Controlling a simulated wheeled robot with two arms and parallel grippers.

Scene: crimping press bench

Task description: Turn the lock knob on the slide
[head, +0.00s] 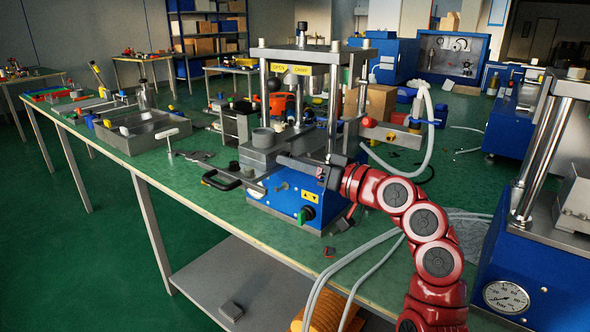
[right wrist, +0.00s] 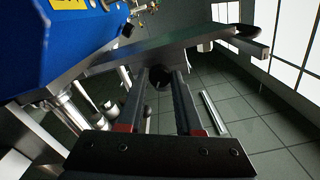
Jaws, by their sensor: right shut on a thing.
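The grey slide (head: 262,181) sticks out of the front of the blue crimping press (head: 285,200), with a black handle (head: 221,179) at its outer end. My right gripper (head: 281,160) reaches in from the right, with its dark fingers along the near side of the slide. In the right wrist view, its two fingers (right wrist: 166,78) are shut on a dark round knob (right wrist: 160,79) at the edge of the slide. The fingers hide part of the knob, and its turned angle cannot be told. My left gripper is not in view.
A green knob (head: 304,215) sits low on the press front. A grey metal tray (head: 150,132) and a T-handled tool (head: 168,139) lie on the bench to the left. Hoses (head: 375,262) run over the bench at the right. A second press with a gauge (head: 506,297) stands at the right.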

